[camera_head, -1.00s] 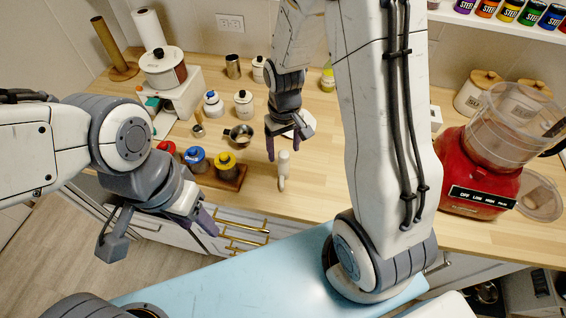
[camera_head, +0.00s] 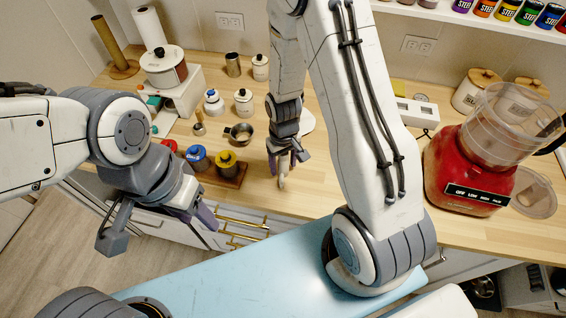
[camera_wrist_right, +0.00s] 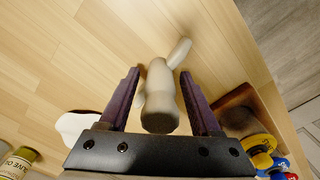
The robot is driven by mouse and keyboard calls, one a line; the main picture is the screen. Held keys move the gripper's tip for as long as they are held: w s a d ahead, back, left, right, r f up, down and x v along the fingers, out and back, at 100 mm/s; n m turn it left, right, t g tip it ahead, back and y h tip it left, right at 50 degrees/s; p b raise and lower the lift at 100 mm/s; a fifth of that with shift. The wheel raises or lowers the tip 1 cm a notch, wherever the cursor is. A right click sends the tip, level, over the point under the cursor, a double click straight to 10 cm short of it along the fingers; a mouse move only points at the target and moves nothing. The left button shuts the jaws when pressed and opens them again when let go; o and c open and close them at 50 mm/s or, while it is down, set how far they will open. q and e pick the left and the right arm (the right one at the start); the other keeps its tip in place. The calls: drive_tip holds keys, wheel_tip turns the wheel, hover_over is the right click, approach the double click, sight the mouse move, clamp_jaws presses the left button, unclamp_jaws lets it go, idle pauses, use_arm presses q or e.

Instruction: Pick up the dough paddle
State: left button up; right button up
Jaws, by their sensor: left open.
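The dough paddle, a pale off-white piece with a thick round hub and a thin curved arm, stands on the wooden counter near its front edge; in the right wrist view the paddle (camera_wrist_right: 160,95) is between the fingers. In the head view only its lower part (camera_head: 282,183) shows below my right gripper (camera_head: 287,165). In the right wrist view the dark purple fingers of my right gripper (camera_wrist_right: 160,80) are apart, one on each side of the hub, with a visible gap at each. My left gripper (camera_head: 160,232) is open and empty in front of the counter, over the floor and drawers.
A wooden rack with blue- and yellow-lidded jars (camera_head: 226,160) stands left of the paddle. A metal cup (camera_head: 240,134) and white canisters (camera_head: 243,103) are behind it. A flat white item (camera_head: 307,120) lies behind my right gripper. A red food processor (camera_head: 468,170) stands at right.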

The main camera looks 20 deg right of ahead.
clamp_jaws()
drive_tip(key=shift+r, duration=0.15)
